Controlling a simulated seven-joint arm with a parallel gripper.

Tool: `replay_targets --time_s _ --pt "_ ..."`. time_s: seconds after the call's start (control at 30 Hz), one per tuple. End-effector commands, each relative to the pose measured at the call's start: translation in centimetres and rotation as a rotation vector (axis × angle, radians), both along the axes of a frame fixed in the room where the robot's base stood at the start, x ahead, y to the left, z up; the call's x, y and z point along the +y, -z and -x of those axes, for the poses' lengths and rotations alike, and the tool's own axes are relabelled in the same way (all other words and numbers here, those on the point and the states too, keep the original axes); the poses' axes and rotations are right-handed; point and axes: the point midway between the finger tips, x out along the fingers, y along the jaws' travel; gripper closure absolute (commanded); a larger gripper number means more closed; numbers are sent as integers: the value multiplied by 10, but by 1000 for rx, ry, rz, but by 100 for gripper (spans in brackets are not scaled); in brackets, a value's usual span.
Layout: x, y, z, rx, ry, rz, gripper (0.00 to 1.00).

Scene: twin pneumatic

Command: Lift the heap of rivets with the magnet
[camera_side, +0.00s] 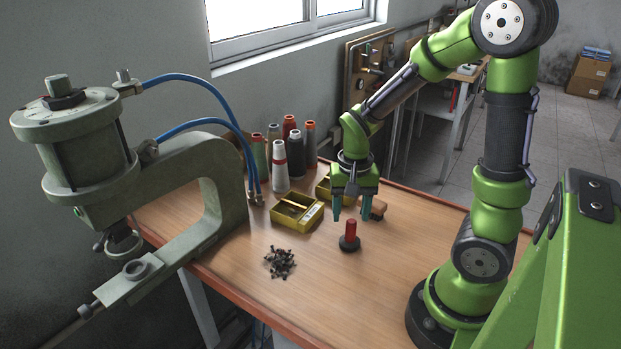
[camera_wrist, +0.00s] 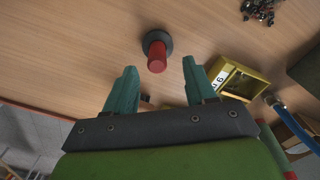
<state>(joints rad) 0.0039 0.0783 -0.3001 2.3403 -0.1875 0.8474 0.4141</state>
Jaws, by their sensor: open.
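The magnet (camera_side: 349,238) stands upright on the table, with a red handle on a dark round base. It also shows in the wrist view (camera_wrist: 157,54), just beyond my fingertips. My gripper (camera_side: 350,214) is open and empty, a little above and behind the magnet in the side view, fingers pointing down. In the wrist view its two teal fingers (camera_wrist: 160,76) are spread apart, apart from the handle. The heap of rivets (camera_side: 280,263) lies loose and dark on the table to the left of the magnet. Part of it shows in the wrist view (camera_wrist: 259,10) at the top right.
A yellow bin (camera_side: 297,213) stands behind the rivets, with another partly hidden behind it. Thread cones (camera_side: 280,166) stand at the back. A green pneumatic press (camera_side: 205,190) borders the left. The table front (camera_side: 330,300) is clear.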

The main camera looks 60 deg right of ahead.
Motion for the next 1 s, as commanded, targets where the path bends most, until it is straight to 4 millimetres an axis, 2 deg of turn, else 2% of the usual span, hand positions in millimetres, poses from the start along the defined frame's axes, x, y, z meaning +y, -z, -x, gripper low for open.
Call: replay_targets --time_s 0.17,0.4,0.5,0.77,1.0 --pt "0 12 1 2 1 0 45" --pt "-2 47 4 4 0 0 45" --pt "-2 55 4 1 1 0 45" --pt "-2 58 3 -1 0 0 45" --pt "-2 58 3 -1 0 0 80"
